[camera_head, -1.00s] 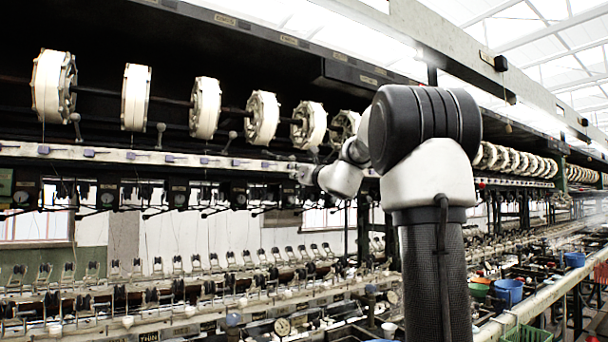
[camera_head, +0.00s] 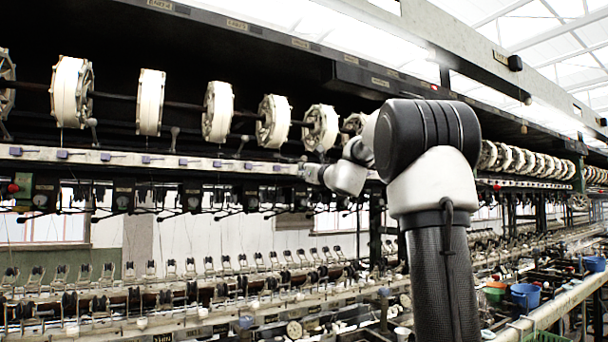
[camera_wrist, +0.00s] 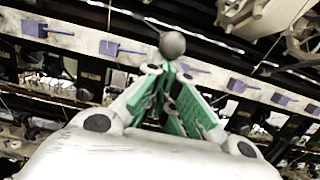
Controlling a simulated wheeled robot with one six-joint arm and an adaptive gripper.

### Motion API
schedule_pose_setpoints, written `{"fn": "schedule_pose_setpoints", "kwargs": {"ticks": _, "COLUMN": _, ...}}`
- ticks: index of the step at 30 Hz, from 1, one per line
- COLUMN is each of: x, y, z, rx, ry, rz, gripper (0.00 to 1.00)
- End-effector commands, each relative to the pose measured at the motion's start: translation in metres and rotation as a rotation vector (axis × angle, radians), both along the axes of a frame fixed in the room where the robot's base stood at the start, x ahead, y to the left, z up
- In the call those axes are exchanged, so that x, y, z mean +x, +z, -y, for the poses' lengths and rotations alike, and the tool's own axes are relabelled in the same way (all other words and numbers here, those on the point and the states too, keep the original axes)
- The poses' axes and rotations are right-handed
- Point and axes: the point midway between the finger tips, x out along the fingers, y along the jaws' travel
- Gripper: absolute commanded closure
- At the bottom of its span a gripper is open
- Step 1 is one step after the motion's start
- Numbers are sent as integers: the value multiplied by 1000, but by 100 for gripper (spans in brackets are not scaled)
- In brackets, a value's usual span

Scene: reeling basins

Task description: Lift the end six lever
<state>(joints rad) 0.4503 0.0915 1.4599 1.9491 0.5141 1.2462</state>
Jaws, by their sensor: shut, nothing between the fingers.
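A lever with a round grey ball knob (camera_wrist: 172,44) stands just beyond my fingertips in the wrist view. Whether they touch it I cannot tell. My gripper (camera_wrist: 171,72), with green finger pads, is shut and empty below the knob. In the head view my gripper (camera_head: 308,172) is small and pale, at the rail under the reels, partly behind my arm. Similar ball-knob levers show under the reels to the left, one (camera_head: 174,131) under the second large reel. I cannot read a number on any lever.
White reels (camera_head: 272,122) hang on a shaft above a pale rail (camera_head: 120,157) with purple tabs (camera_wrist: 125,47). Dark boxes hang below the rail. A lower bench (camera_head: 200,290) carries several small fittings. Blue tubs (camera_head: 525,295) stand at the right.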

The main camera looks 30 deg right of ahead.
Motion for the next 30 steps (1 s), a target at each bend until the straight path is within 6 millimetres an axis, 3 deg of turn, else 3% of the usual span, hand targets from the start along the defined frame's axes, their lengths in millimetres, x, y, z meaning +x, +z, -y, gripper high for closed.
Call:
{"fn": "schedule_pose_setpoints", "kwargs": {"ticks": 11, "x": 0, "y": 4, "z": 0, "rx": 1, "ry": 0, "rz": 1, "gripper": 100}}
{"fn": "schedule_pose_setpoints", "kwargs": {"ticks": 21, "x": -1, "y": 21, "z": 0, "rx": 0, "ry": 1, "rz": 0, "gripper": 100}}
{"fn": "schedule_pose_setpoints", "kwargs": {"ticks": 30, "x": -2, "y": 22, "z": 0, "rx": 1, "ry": 0, "rz": 0, "gripper": 100}}
